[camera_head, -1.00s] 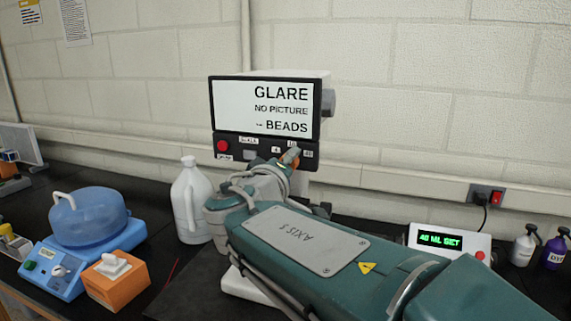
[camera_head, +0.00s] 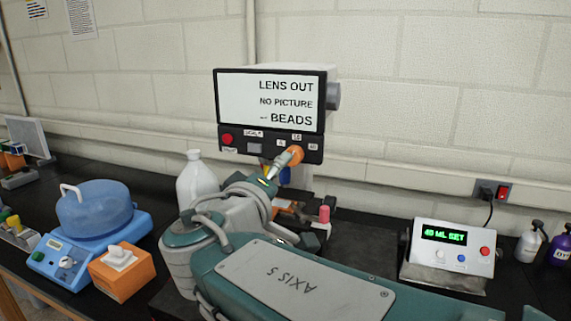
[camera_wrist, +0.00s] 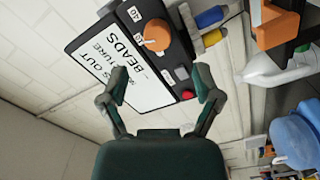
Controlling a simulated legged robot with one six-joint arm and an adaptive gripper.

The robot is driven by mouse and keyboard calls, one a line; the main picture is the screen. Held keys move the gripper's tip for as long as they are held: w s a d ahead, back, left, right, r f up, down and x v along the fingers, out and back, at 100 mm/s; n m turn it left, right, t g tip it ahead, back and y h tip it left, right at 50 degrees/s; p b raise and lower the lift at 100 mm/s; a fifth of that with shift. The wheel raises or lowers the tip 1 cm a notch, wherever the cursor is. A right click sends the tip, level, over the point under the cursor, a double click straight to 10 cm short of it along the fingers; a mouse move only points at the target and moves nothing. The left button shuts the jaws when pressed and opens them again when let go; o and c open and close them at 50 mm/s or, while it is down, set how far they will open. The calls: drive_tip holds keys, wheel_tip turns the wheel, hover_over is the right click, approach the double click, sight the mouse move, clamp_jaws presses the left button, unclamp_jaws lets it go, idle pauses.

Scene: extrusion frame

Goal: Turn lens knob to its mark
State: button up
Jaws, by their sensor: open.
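The orange lens knob (camera_head: 296,153) is on the dark lower panel of the display box, at its right. It also shows in the wrist view (camera_wrist: 157,35), with a pale line facing the screen side. Small number labels surround it, including 10 and 40; I cannot tell exactly which one the line meets. The screen (camera_head: 266,101) reads LENS OUT, NO PICTURE, BEADS. My gripper (camera_wrist: 162,84) is open, its two fingers apart with nothing between them. In the head view my gripper (camera_head: 281,164) is close to the knob's lower left; contact cannot be told.
A red button (camera_head: 227,138) is at the panel's left. A white jug (camera_head: 196,178) stands left of my arm. A dispenser box (camera_head: 451,250) reading 40 ML SET stands right.

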sight(291, 166)
drive_tip(key=v, duration=0.4)
drive_tip(key=w+d+m, duration=0.1)
drive_tip(key=w+m, duration=0.2)
drive_tip(key=m, duration=0.1)
drive_tip(key=w+d+m, duration=0.1)
drive_tip(key=w+m, duration=0.3)
drive_tip(key=w+d+m, duration=0.2)
drive_tip(key=w+m, duration=0.2)
drive_tip(key=m, duration=0.1)
idle(0.7)
drive_tip(key=shift+r, duration=0.1)
drive_tip(key=c, duration=1.1)
